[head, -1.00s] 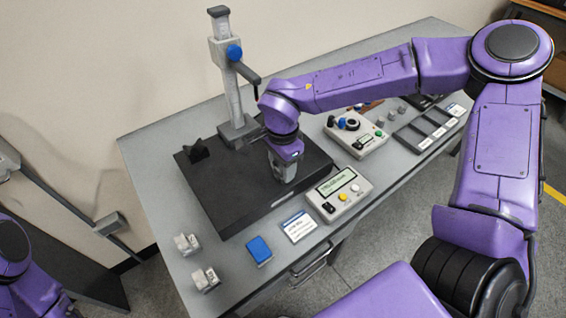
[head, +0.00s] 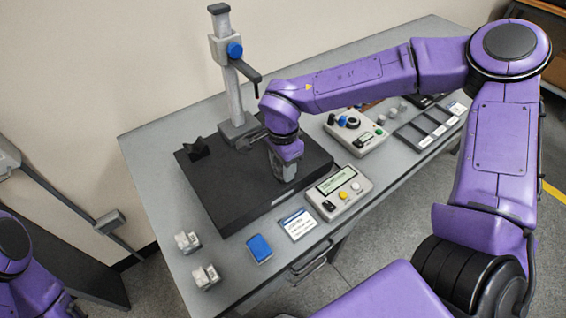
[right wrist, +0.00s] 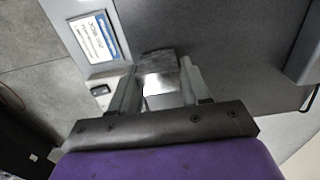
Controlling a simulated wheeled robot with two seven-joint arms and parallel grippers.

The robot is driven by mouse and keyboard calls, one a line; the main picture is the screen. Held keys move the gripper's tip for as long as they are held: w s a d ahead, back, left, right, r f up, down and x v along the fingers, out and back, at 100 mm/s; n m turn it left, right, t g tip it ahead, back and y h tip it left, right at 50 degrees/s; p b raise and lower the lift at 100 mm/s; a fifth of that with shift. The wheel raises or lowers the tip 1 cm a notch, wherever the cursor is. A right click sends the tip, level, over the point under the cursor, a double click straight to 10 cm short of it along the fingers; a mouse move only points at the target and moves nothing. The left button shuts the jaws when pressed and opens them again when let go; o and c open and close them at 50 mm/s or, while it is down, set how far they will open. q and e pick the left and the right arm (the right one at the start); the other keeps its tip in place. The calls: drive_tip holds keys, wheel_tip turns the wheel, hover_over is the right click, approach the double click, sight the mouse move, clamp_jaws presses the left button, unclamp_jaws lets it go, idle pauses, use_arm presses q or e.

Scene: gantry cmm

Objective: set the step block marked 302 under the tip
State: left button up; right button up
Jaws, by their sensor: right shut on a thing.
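My right gripper (head: 284,172) is low over the black plate (head: 225,205), under my purple forearm. In the right wrist view the same gripper (right wrist: 157,92) is shut on a shiny grey metal block (right wrist: 158,75), held between its two fingers. No number can be read on the block. The measuring stand (head: 236,95) rises behind the plate, with a blue knob and a side arm ending in a thin dark tip (head: 257,89) above my forearm. The tip is well above the plate. My left gripper is out of view; only part of my left arm shows at the lower left.
Two small light metal blocks (head: 187,242) (head: 205,277) and a blue pad (head: 259,248) sit at the table's front left. A display box (head: 338,192) and a label card (head: 297,224) stand in front of the plate. A control box (head: 355,133) and dark trays (head: 420,132) lie to the right.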

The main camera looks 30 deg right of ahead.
drive_tip(key=shift+f, duration=0.3)
idle(0.4)
drive_tip(key=o, duration=1.7)
drive_tip(key=shift+c, duration=0.2)
drive_tip(key=shift+r, duration=0.1)
wheel_tip(320, 180, up, 7)
drive_tip(key=p, duration=0.8)
drive_tip(key=shift+p, duration=0.3)
